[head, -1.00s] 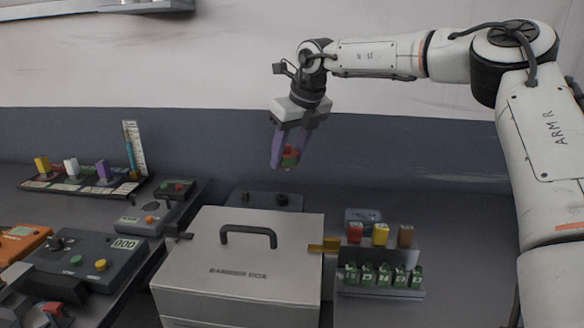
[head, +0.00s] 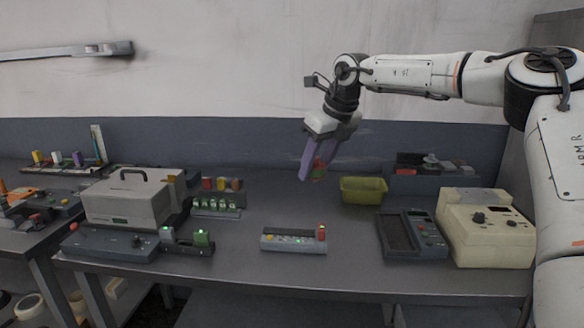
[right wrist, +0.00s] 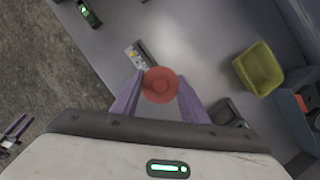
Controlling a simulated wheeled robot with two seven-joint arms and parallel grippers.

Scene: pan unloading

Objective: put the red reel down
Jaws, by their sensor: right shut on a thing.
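The red reel (right wrist: 160,86) is a round red disc with a raised hub, held between the purple fingers of my right gripper (right wrist: 160,100) in the right wrist view. In the head view my right gripper (head: 322,164) hangs above the back half of the table, shut on the red reel (head: 318,168), which is partly hidden by a finger. The reel is in the air, apart from the table (head: 285,205). A yellow-green bin (head: 363,190) stands on the table to the right of the gripper and also shows in the right wrist view (right wrist: 258,68).
A grey lidded box (head: 125,205) stands at left. A small panel with lights (head: 293,241) sits at front centre. A dark keypad device (head: 412,236) and a cream instrument (head: 487,228) stand at right. The table between the panel and the bin is clear.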

